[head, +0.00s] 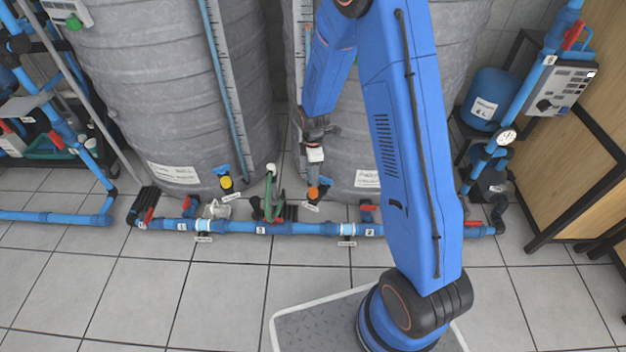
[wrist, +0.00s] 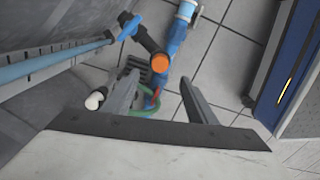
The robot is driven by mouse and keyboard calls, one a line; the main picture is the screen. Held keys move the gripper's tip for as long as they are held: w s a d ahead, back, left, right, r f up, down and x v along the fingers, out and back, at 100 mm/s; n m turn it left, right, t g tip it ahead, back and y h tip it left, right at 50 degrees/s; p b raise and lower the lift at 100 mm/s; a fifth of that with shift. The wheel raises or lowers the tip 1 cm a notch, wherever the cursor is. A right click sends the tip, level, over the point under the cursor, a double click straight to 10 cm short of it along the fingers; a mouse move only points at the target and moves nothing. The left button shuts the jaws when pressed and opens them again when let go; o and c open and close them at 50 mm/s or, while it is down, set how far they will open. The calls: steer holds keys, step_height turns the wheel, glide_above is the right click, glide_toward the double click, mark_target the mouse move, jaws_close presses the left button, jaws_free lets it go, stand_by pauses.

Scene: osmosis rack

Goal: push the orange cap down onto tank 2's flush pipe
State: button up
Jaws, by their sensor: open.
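The orange cap (head: 313,193) sits low at the front of the right-hand grey tank (head: 345,150), just above the blue floor pipe. In the wrist view the orange cap (wrist: 160,63) is at the end of a short dark pipe (wrist: 146,38) that comes off a blue fitting. How far it is seated cannot be told. My gripper (head: 315,156) hangs above the cap in the head view. In the wrist view my gripper (wrist: 159,78) has its two fingers spread, with nothing between them, and the cap shows beyond their tips.
A yellow cap (head: 226,183) is on the left tank's outlet. A blue pipe run (head: 285,229) with red-handled valves crosses the floor in front. A green hose (head: 272,195) and a white-tipped pipe (wrist: 95,100) stand close left of my gripper. The tiled floor in front is clear.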

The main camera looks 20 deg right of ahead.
step_height(320, 180, up, 8)
stand_by(0.4)
stand_by(0.4)
steer(key=s+d+r+m+t, duration=0.15)
steer(key=s+r+m, duration=0.35)
steer(key=r, duration=0.5)
steer(key=s+d+r+m+t, duration=0.1)
steer(key=s+d+r+m, duration=0.2)
steer(key=s+r, duration=0.65)
steer(key=s+d+r+m+t, duration=0.1)
steer(key=s+r+m, duration=0.3)
steer(key=s, duration=0.5)
steer(key=s+d+r+m+t, duration=0.1)
steer(key=s+r+m, duration=0.3)
steer(key=s, duration=0.6)
steer(key=shift+d+r+m, duration=0.25)
steer(key=shift+r+m, duration=0.05)
steer(key=shift+r, duration=0.45)
